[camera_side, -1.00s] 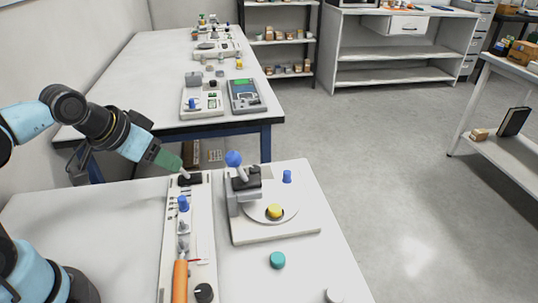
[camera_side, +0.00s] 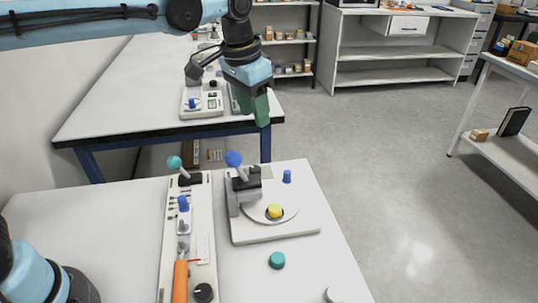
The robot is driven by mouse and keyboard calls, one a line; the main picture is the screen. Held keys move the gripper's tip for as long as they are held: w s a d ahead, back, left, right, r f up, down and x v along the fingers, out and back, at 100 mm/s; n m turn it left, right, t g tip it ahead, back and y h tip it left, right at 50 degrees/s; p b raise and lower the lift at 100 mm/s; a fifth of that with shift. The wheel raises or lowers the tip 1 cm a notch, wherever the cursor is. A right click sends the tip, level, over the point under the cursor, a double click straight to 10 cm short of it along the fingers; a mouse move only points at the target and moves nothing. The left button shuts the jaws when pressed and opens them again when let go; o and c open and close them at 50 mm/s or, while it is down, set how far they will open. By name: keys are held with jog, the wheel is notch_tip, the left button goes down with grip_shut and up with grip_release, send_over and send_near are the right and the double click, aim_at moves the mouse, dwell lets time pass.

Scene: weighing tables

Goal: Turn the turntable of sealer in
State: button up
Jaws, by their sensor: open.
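The sealer (camera_side: 238,229) stands on the near table, with a white base, a grey upright block and a lever with a blue ball knob (camera_side: 233,158). My gripper (camera_side: 262,118) is green, open and empty. It hangs in the air, pointing down, and appears above and behind the sealer in the picture. It touches nothing that I can see.
Left of the sealer is a long white panel (camera_side: 203,225) with a teal-knobbed lever (camera_side: 174,163), a blue knob (camera_side: 183,203) and an orange handle (camera_side: 180,280). A teal cap (camera_side: 277,260) lies in front of the sealer. The far table (camera_side: 130,85) holds more devices.

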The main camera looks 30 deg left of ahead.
jog(key=m+g, duration=0.1)
jog(key=g, duration=0.1)
send_over(287, 171)
notch_tip(287, 171, down, 3)
jog(key=f, duration=0.1)
jog(key=shift+m, duration=0.3)
notch_tip(287, 171, down, 12)
jog(key=shift+f, duration=0.15)
grip_shut()
